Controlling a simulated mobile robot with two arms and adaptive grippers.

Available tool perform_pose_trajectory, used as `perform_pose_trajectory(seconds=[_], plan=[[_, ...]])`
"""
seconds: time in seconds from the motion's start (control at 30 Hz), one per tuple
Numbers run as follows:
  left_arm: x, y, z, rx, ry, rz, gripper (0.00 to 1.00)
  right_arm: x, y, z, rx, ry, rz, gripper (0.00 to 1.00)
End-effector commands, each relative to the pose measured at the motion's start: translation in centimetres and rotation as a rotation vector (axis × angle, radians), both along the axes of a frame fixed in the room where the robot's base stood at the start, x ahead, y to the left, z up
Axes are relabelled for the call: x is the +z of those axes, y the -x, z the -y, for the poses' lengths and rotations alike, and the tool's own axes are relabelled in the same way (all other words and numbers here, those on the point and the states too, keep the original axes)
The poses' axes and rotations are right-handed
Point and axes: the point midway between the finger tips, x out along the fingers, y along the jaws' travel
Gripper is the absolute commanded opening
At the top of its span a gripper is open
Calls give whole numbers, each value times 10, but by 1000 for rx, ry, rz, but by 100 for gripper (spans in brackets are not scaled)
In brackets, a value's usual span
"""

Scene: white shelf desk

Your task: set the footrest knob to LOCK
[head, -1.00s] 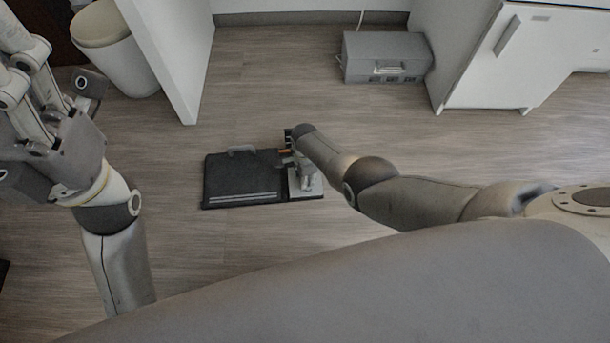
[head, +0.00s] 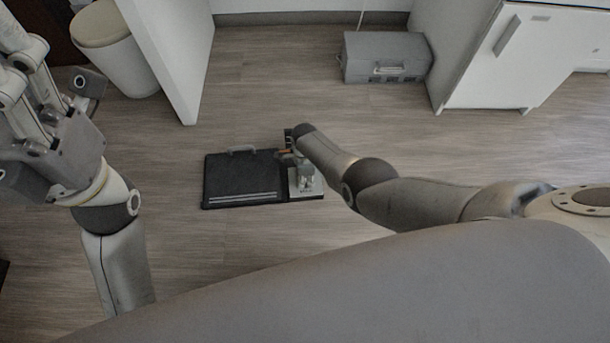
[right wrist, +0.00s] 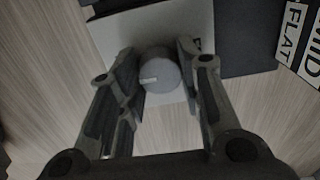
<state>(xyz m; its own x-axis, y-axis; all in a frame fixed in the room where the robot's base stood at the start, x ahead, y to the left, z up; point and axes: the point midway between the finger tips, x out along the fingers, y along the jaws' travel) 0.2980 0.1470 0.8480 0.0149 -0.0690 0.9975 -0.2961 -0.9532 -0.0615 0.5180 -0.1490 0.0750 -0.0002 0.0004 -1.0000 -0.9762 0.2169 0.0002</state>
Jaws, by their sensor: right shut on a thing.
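The footrest (head: 240,182) is a flat black board on the floor, with a light panel (head: 307,188) on its right end. A round grey knob (right wrist: 161,76) sits on a pale plate in the right wrist view. Its white mark points to the left in that view. My right gripper (right wrist: 158,70) has one finger on each side of the knob and is shut on it. In the head view, the right gripper (head: 293,158) is partly hidden by my arm at the panel. My left gripper (head: 40,95) is raised at the left edge, its fingertips unclear.
Labels reading FLAT (right wrist: 291,35) and MID (right wrist: 312,50) show at the right of the wrist view. A grey toolbox (head: 386,58) stands by the back wall. A white bin (head: 115,55) stands behind a white panel (head: 172,55). Floor around the footrest is clear.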

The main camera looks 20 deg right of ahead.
Motion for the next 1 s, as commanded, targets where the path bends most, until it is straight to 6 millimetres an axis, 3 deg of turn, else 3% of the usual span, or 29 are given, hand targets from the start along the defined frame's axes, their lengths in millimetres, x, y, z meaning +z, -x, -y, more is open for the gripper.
perform_pose_trajectory(seconds=[0.03, 0.07, 0.23, 0.67, 1.0], plan=[[0, 0, 0, 0, 0, 0, 56, 0, 0, 2, -1, 2, 1, 9], [0, 0, 0, 0, 0, 0, 56, 0, 0, 2, -1, 2, 1, 36], [0, 0, 0, 0, 0, 0, 56, 0, 0, 1, 0, 2, 1, 57], [1, -1, 0, 1, 2, 0, 56, 2, -1, 0, 1, 0, 1, 57], [0, 0, 0, 0, 1, 0, 56, 21, 0, 0, 1, -1, 2, 57]])
